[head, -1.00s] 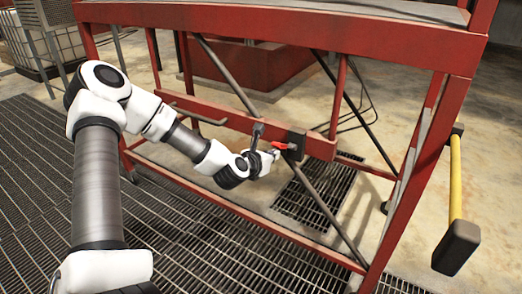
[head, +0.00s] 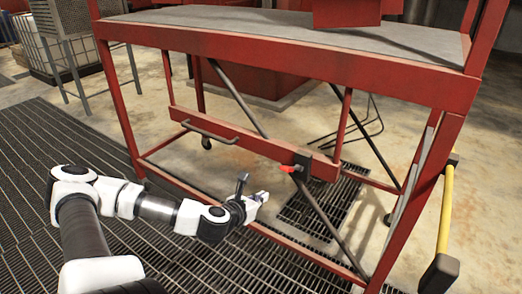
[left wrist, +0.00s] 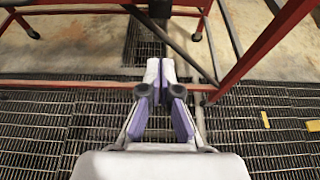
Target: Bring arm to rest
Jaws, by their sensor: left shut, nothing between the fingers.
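My left gripper (head: 262,197) is shut and empty, in front of the red frame's lower rail and a little below the red lever. In the left wrist view its fingertips (left wrist: 160,68) meet above the dark floor grating. The left arm is bent and low, coming in from the left of the head view. My right gripper is in neither view.
A red-framed workbench (head: 290,52) with a grey top stands ahead. A red lever (head: 289,168) sits on its lower crossbar, beside a black bracket (head: 303,165). Floor grating (head: 60,200) lies open at the left.

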